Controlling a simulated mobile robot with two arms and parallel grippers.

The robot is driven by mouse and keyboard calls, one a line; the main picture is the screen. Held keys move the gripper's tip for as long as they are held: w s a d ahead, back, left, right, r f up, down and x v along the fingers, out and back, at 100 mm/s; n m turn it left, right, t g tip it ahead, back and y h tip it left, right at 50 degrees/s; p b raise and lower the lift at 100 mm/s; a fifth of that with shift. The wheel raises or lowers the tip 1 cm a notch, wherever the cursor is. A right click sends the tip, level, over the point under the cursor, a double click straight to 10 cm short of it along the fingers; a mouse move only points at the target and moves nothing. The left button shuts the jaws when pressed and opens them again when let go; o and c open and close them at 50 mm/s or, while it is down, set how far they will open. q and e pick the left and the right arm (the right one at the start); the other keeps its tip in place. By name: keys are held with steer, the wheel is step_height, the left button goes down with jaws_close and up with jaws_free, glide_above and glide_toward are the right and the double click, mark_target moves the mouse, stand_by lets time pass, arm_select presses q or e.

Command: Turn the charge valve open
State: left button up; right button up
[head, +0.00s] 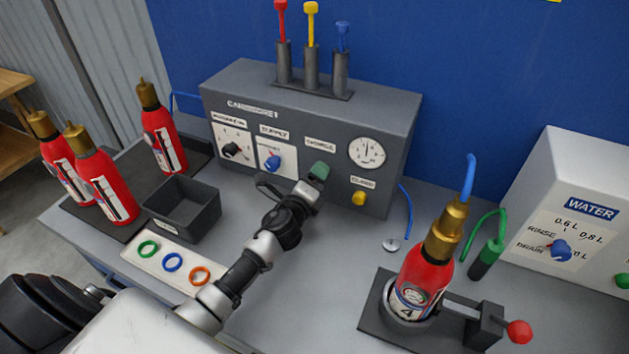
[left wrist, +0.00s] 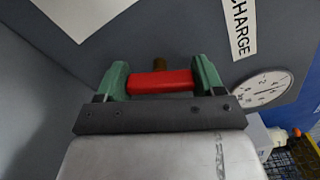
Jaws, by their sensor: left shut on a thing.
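My left gripper (left wrist: 160,86) is shut on the handle, one green finger at each end. In the head view my left gripper (head: 318,173) is at the grey panel (head: 235,85), just below the charge label (head: 320,144), and hides the handle there. A round gauge (head: 366,152) is right of it; its exact reading is too small to tell. My right gripper is not in view.
A yellow button (head: 358,198) is right of my left gripper. A red extinguisher (head: 425,270) stands upright in a holder (head: 465,325) at front right. Several extinguishers, an empty dark bin (head: 182,208) and a tray of coloured rings (head: 135,250) are left of my arm.

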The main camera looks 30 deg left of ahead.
arm_select(q)
steer(key=n, duration=0.4)
steer(key=shift+n, duration=0.4)
stand_by(0.4)
steer(key=o, duration=0.9)
steer(key=shift+o, duration=0.2)
steer(key=s+b, duration=0.2)
steer(key=s, duration=0.8)
steer(key=shift+s+d, duration=0.3)
steer(key=shift+s, duration=0.1)
